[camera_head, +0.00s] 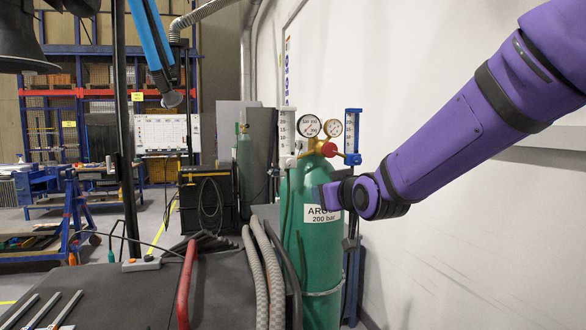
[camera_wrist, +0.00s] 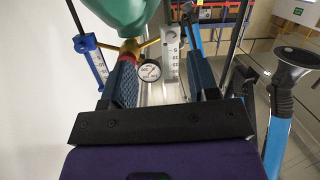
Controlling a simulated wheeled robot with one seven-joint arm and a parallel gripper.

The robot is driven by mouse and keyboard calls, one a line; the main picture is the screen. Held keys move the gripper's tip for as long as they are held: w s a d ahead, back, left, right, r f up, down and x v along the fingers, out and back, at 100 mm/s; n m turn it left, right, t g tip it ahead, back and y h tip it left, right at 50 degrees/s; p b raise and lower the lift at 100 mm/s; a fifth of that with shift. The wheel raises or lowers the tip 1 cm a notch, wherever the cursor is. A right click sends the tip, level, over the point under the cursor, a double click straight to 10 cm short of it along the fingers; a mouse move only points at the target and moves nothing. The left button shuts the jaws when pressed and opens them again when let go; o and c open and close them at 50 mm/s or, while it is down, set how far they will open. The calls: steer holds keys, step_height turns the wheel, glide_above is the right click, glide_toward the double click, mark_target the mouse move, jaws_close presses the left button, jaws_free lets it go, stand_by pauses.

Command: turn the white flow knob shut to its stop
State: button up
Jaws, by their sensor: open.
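The white flow knob (camera_head: 288,162) sits at the bottom of the left flowmeter (camera_head: 288,132), beside the top of a green gas cylinder (camera_head: 300,240). In the wrist view that flowmeter (camera_wrist: 170,62) appears between my fingers, beyond them, with its pale knob end small near the top. My gripper (camera_head: 328,196) is in front of the cylinder label in the head view, below and to the right of the knob. The wrist view shows my gripper (camera_wrist: 164,75) open, with nothing between its fingers. I see no contact with the knob. The fingertips are hard to make out in the head view.
Two gauges (camera_head: 309,126), a red knob (camera_head: 328,150) and a second, blue flowmeter (camera_head: 352,132) crowd the cylinder top. Hoses (camera_head: 268,270) hang over a dark bench (camera_head: 120,295) at left. A pale wall (camera_head: 440,250) stands at right.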

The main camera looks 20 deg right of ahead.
mark_target(292, 165)
steer(key=w+a+r+t, duration=0.1)
steer(key=w+t, duration=0.1)
steer(key=w, duration=0.4)
steer(key=w+a+r+t, duration=0.1)
steer(key=w+t, duration=0.1)
steer(key=w, duration=0.4)
steer(key=w+a+r+t, duration=0.1)
steer(key=w+t, duration=0.1)
steer(key=w, duration=0.5)
steer(key=shift+a+n+t, duration=0.1)
steer(key=shift+n+t, duration=0.2)
steer(key=shift+n, duration=0.1)
steer(key=shift+c, duration=0.5)
steer(key=c, duration=0.8)
steer(key=shift+c, duration=0.2)
